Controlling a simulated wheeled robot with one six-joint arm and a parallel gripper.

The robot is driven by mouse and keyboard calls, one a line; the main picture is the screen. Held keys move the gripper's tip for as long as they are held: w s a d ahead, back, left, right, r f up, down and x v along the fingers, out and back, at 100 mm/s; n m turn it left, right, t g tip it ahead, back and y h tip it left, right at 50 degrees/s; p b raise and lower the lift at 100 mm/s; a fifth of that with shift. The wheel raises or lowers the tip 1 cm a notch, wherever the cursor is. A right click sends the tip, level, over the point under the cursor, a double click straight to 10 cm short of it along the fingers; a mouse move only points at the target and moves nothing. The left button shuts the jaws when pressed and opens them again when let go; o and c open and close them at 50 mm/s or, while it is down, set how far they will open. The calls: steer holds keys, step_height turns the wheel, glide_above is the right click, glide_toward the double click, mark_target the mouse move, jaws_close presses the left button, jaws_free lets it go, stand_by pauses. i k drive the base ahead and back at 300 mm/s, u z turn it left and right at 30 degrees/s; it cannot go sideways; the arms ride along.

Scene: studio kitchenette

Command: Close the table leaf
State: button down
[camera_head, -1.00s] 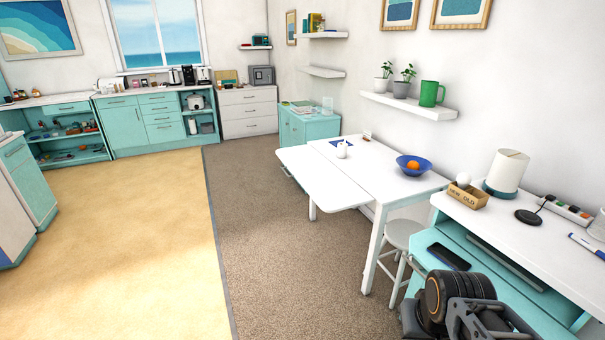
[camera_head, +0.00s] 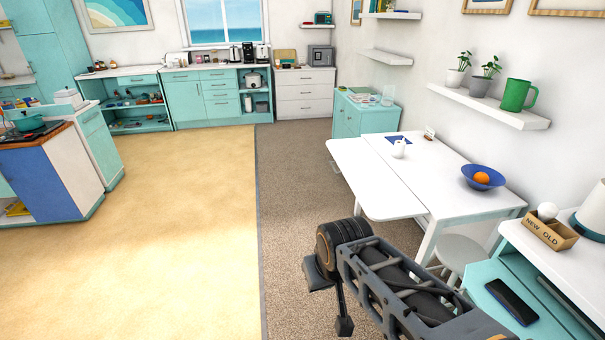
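The white table (camera_head: 455,200) stands against the right wall. Its leaf (camera_head: 375,182) is up and extends from the table's left side, about level with the top, with a thin seam between them. My arm reaches in from the bottom right, in front of the leaf's near end in the picture. Dark parts at the arm's far end (camera_head: 330,285) hang over the carpet, apart from the leaf. I cannot make out the gripper's fingers there, nor whether they are open or shut.
A white stool (camera_head: 460,252) is partly under the table. A desk (camera_head: 565,265) is at the right. The floor left of the leaf is clear.

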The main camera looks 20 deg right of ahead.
mark_target(383, 197)
steer(key=u, duration=0.35)
steer(key=i, duration=1.05)
steer(key=z, duration=0.65)
steer(key=i, duration=1.05)
steer(key=z, duration=0.75)
